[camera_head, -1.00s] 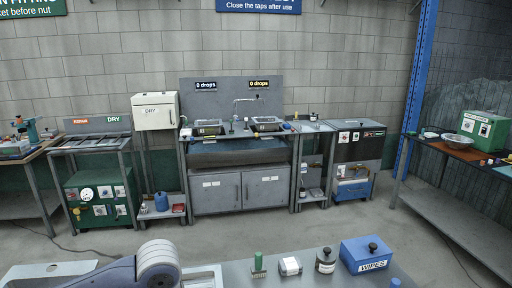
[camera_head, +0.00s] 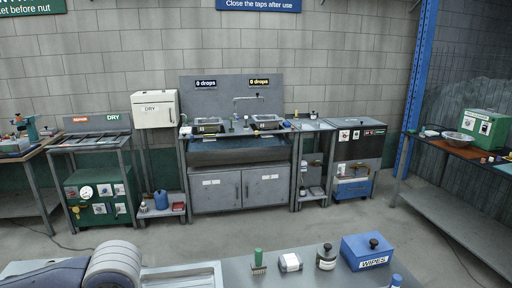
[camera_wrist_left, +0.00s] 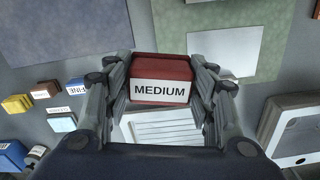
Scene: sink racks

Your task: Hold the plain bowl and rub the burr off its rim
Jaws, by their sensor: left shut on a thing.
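In the left wrist view my left gripper (camera_wrist_left: 162,74) is shut on a dark red block (camera_wrist_left: 160,68) with a white label reading MEDIUM. The block is between the two fingers, above a white lined sheet. I cannot tell whether it touches the surface below. In the head view only part of my left arm shows at the bottom left; its fingers are out of the picture. A pale round bowl (camera_head: 457,138) sits on the far right bench, too small to tell if it is the plain one. No burr can be made out. My right gripper is not in view.
A blue WIPES box (camera_head: 369,254), a green-handled brush (camera_head: 258,262) and a dark-topped jar (camera_head: 326,257) stand on the near bench. In the wrist view, small blocks, one labelled FINE (camera_wrist_left: 77,87), lie left; a grey-framed tray (camera_wrist_left: 290,135) is right.

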